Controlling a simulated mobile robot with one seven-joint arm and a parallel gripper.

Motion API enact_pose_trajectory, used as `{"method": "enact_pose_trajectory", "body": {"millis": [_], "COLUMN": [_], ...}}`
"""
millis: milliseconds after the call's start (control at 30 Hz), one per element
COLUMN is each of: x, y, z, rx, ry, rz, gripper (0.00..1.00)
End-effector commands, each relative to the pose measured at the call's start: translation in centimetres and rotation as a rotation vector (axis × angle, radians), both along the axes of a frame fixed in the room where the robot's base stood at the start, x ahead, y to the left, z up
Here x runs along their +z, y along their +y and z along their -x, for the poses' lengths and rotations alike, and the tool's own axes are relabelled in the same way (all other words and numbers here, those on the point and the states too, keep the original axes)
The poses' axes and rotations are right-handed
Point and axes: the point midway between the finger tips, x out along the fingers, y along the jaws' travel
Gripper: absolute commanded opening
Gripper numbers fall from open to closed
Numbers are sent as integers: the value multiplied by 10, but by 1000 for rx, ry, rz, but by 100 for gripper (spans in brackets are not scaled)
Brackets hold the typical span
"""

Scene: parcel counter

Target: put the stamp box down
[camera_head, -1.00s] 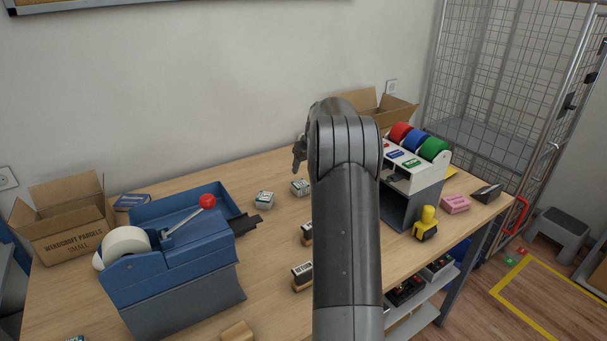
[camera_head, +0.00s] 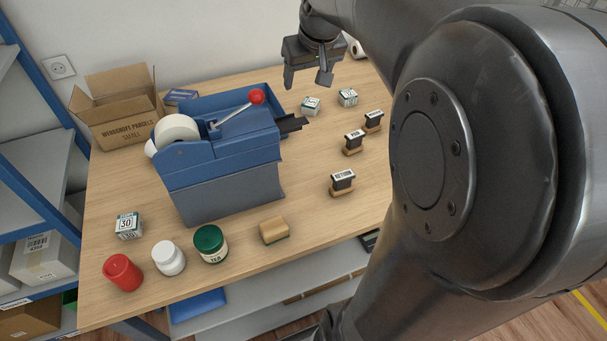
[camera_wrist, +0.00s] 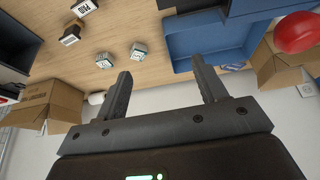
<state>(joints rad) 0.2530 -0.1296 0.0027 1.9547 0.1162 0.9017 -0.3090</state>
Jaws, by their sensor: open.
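My gripper (camera_head: 307,82) is open and empty above the back of the table, right of the blue tape dispenser; its fingers also show in the wrist view (camera_wrist: 162,70). Two small white-and-teal boxes stand on the table near it: one box (camera_head: 311,106) close below the fingers, the other box (camera_head: 347,97) to its right. Both also show in the wrist view, apart from the fingers: one box (camera_wrist: 138,51) and the other box (camera_wrist: 104,60). A similar box (camera_head: 129,226) marked 30 stands at the front left. I cannot tell which is the stamp box.
The blue tape dispenser (camera_head: 222,165) has a blue tray behind it. Several stamps, one marked RETURN (camera_head: 342,182), stand right of it. A red jar (camera_head: 122,272), a white jar (camera_head: 168,258), a green tea jar (camera_head: 210,244) and a wooden block (camera_head: 274,230) line the front edge.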

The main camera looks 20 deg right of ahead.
Motion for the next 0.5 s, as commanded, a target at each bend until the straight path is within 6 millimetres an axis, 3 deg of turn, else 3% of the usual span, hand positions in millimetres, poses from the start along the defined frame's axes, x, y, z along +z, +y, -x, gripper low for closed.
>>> {"method": "enact_pose_trajectory", "body": {"millis": [200,500], "x": [0,-30], "y": [49,88], "z": [80,177], "rx": [4,3], "ry": [-23,-53], "rz": [-1,-8], "gripper": [65,65]}}
